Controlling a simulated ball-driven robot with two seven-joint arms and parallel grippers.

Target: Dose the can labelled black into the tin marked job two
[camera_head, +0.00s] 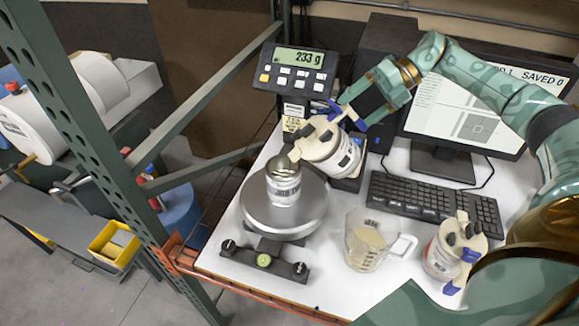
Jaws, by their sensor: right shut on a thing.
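My right gripper (365,111), coming in from the right, is shut on a white can (340,158) with a beige lid and blue parts. The can is tilted, its lid end toward the left. That end is over or beside the open top of a small tin (283,188). The tin stands upright on the round plate of a scale (262,218). The scale's display (299,60) reads 233 g. I cannot read the label on the held can or the marking on the tin. No stream is clear to see. My left gripper is not in view.
A clear jug (366,245) with beige contents and a second lidded can (441,258) stand at the front right of the white table (330,290). A keyboard (433,203) and monitor (466,115) are behind. A green rack post (100,135) rises at left.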

